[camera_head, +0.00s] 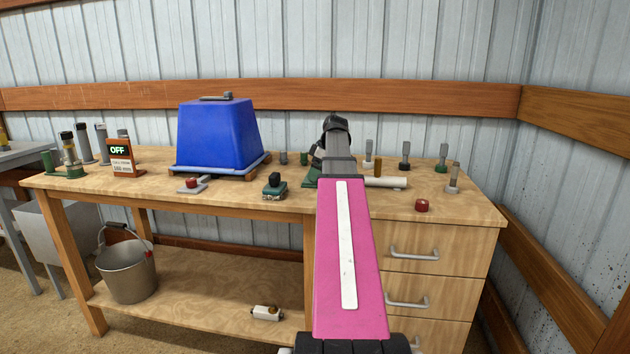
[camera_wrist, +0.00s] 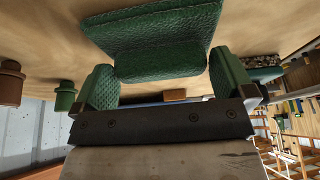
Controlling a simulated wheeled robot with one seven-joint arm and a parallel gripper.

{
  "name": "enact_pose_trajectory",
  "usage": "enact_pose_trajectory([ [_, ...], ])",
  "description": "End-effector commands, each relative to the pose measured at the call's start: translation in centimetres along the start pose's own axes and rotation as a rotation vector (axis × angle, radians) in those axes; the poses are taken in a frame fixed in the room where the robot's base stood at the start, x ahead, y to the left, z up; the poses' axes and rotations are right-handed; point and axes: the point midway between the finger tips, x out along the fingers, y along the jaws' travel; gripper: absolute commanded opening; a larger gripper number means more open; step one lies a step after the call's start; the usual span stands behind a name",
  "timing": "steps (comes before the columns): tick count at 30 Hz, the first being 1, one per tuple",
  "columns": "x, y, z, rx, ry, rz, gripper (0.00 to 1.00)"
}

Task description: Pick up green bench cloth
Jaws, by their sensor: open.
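The green bench cloth (camera_wrist: 140,30) lies on the wooden bench top, with a flat textured part and a thicker raised part (camera_wrist: 160,62) nearer my gripper. In the head view only a green edge of it (camera_head: 311,178) shows beside my arm; the rest is hidden. My gripper (camera_wrist: 163,78) is open, its two green-padded fingers on either side of the raised part. I see no firm contact, and cannot tell the exact gap. In the head view the fingers are hidden behind my pink arm.
A blue tapered bin (camera_head: 218,138) stands left of my arm on the bench (camera_head: 110,184). A small green-and-black block (camera_head: 274,187), a white roll (camera_head: 386,182), a red cap (camera_head: 422,205) and several upright posts stand nearby. The right front of the bench top is fairly clear.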

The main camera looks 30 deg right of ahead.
Motion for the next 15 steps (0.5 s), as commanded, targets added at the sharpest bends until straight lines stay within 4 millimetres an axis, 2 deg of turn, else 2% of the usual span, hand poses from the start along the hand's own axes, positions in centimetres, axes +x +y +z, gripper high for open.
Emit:
enact_pose_trajectory([
  [6, 0.11, 0.01, 0.00, 0.000, 0.000, 0.000, 1.00],
  [8, 0.11, 0.01, 0.00, 0.000, 0.000, 0.000, 0.80],
  [9, 0.11, 0.02, -0.01, 0.000, 0.000, 0.000, 0.67],
  [15, 0.09, 0.02, -0.01, 0.000, 0.000, 0.000, 0.67],
])
